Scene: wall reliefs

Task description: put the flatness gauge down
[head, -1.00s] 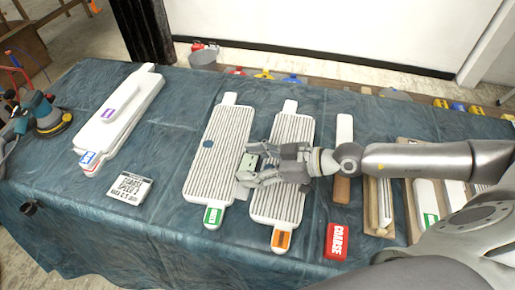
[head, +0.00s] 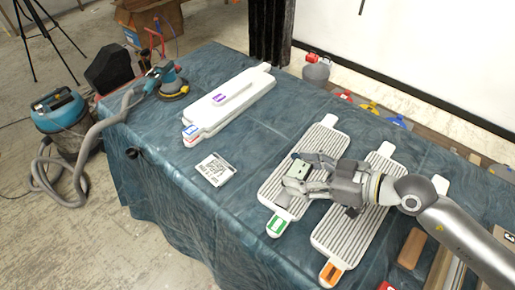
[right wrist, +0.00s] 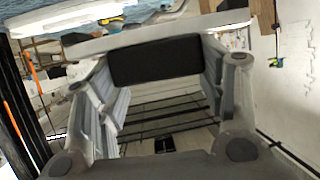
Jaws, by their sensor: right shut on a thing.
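My left gripper is not in view.
A second ribbed panel (head: 352,220) with an orange tag lies to the right. A white sign (head: 214,169) and stacked white panels (head: 240,98) lie to the left, with a sander (head: 170,82) beyond. Bare blue cloth (head: 190,215) is free at the front left.

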